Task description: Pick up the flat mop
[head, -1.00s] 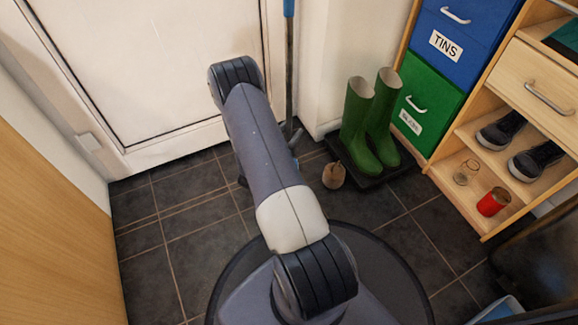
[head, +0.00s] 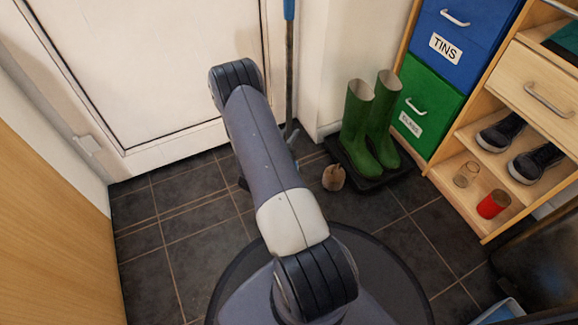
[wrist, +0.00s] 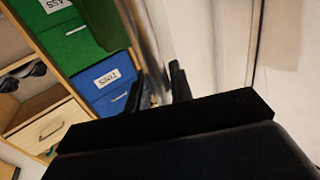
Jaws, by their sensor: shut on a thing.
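The flat mop's thin grey pole (head: 289,75) stands upright in front of the white door, with a blue grip (head: 289,9) at the top edge of the head view. In the head view my arm covers most of the gripper.
Green boots (head: 367,130) stand on a dark tray (head: 368,183) right of the pole, with a small brown object (head: 334,177) beside it. A shelf unit (head: 452,185) holds bins, shoes, a glass jar and a red can. Tiled floor (head: 185,255) is clear at left.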

